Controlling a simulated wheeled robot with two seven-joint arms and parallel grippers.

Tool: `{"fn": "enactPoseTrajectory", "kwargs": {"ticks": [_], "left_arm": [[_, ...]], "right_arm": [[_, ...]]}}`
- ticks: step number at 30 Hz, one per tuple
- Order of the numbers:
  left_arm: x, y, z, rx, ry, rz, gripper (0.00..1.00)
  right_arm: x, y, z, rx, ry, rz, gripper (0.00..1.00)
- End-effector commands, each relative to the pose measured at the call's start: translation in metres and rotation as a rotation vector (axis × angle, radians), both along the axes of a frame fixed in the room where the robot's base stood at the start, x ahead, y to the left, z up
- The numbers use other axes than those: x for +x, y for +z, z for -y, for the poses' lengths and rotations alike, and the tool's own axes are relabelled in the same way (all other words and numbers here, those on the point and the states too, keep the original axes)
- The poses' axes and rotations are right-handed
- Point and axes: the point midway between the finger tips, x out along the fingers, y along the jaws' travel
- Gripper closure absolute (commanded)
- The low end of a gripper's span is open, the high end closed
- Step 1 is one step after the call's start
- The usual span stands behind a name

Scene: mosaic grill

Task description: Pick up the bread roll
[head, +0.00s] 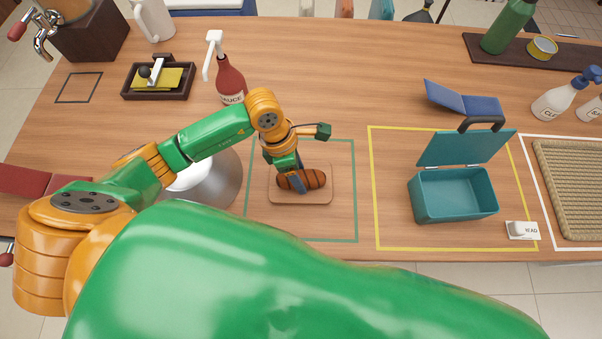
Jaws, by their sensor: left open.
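The bread roll (316,178) is brown with dark stripes and lies on a small wooden board (301,198) inside a green outlined square. My left gripper (299,184) points down over the left part of the roll, with its blue fingers at the roll. It is open. The fingers hide part of the roll, and I cannot tell whether they touch it. My right gripper is not in view.
A metal bowl (222,182) stands left of the board, partly behind my arm. A red sauce bottle (231,82) stands behind. An open teal lunch box (455,195) sits in a yellow outline at right. The table between board and box is clear.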

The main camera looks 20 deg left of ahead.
Motion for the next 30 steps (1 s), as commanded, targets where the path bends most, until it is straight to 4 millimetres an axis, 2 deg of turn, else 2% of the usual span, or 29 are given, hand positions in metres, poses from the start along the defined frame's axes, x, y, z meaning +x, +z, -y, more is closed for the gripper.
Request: {"fn": "enactPoseTrajectory", "kwargs": {"ticks": [1, 8, 16, 20, 23, 30], "left_arm": [[0.000, 0.000, 0.000, 0.000, 0.000, 0.000, 0.36], [0.000, 0.000, 0.000, -0.001, 0.001, -0.001, 0.98], [0.000, 0.002, 0.000, -0.002, 0.001, 0.001, 1.00], [0.001, 0.013, 0.000, -0.003, 0.000, 0.004, 1.00], [0.000, 0.033, 0.000, -0.003, -0.002, 0.007, 1.00], [-0.052, 0.094, 0.002, 0.000, -0.006, 0.009, 1.00]], "right_arm": [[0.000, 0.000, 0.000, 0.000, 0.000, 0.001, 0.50], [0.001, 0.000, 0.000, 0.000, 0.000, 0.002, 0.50], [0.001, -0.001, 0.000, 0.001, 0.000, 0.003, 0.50], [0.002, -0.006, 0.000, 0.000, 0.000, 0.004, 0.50], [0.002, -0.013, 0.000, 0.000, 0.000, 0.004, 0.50], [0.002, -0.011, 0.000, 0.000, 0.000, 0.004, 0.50]]}}
